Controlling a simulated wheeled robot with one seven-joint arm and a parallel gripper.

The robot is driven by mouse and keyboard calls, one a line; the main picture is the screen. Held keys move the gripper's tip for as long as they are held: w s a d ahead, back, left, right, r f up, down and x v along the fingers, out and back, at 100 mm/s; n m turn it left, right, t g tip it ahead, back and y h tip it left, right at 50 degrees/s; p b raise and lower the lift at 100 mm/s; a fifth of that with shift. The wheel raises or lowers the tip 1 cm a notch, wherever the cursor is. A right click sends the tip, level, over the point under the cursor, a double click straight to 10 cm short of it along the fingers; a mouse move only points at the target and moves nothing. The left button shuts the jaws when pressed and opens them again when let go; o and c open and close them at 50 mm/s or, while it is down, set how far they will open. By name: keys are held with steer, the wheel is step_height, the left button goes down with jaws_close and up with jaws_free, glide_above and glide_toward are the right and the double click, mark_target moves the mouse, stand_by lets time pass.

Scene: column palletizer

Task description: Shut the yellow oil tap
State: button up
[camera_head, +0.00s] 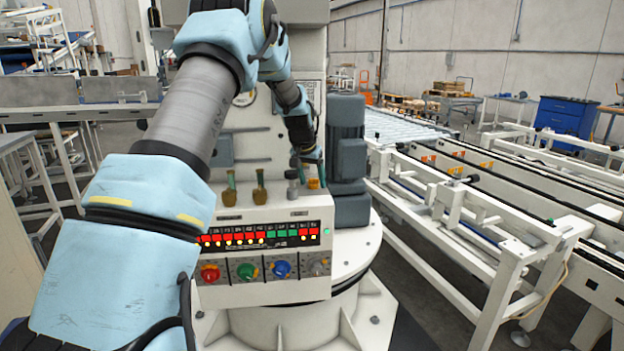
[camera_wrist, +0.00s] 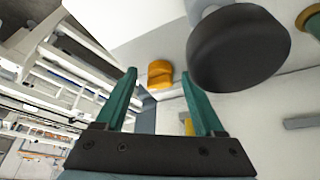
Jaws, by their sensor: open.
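The yellow oil tap (camera_head: 314,183) stands at the right end of the ledge above the control panel in the head view. It is small there and partly behind my gripper. In the wrist view the tap (camera_wrist: 160,73) shows as an orange-yellow round cap between my fingertips, nearer the left one. My gripper (camera_head: 307,170) is open, its two green fingers (camera_wrist: 164,78) apart with nothing held. I cannot tell whether a finger touches the tap.
A black-capped grey knob (camera_wrist: 240,47) is close beside the right finger. Two brass taps (camera_head: 259,188) stand further left on the ledge. The panel (camera_head: 265,250) with lights and coloured knobs is below. A grey motor (camera_head: 346,145) stands just right of my gripper.

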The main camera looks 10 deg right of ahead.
steer(key=shift+c, duration=0.2)
jaws_close()
steer(key=shift+d+n, duration=0.1)
steer(key=shift+n, duration=0.2)
steer(key=n, duration=0.1)
steer(key=n+y, duration=0.1)
steer(key=n, duration=0.1)
steer(key=shift+s+d+n+t+y, duration=0.2)
steer(key=shift+n+t+y, duration=0.1)
steer(key=shift+t, duration=0.1)
steer(key=n+y, duration=0.1)
steer(key=n, duration=0.3)
steer(key=shift+d+n+y, duration=0.15)
steer(key=shift+n+y, duration=0.15)
steer(key=shift+y, duration=0.1)
steer(key=n, duration=0.2)
steer(key=n+y, duration=0.1)
steer(key=n, duration=0.1)
steer(key=shift+w+d+n+y+p, duration=0.15)
steer(key=shift+d+n+y+p, duration=0.05)
steer(key=shift+n+y+p, duration=0.15)
steer(key=shift+w+d+n+g+y+p, duration=0.1)
steer(key=shift+n+g+y+p, duration=0.25)
steer(key=shift+n, duration=0.75)
steer(key=shift+w+n+g+y+p, duration=0.15)
steer(key=shift+n+g+y, duration=0.25)
steer(key=shift+n, duration=0.65)
steer(key=shift+s, duration=0.1)
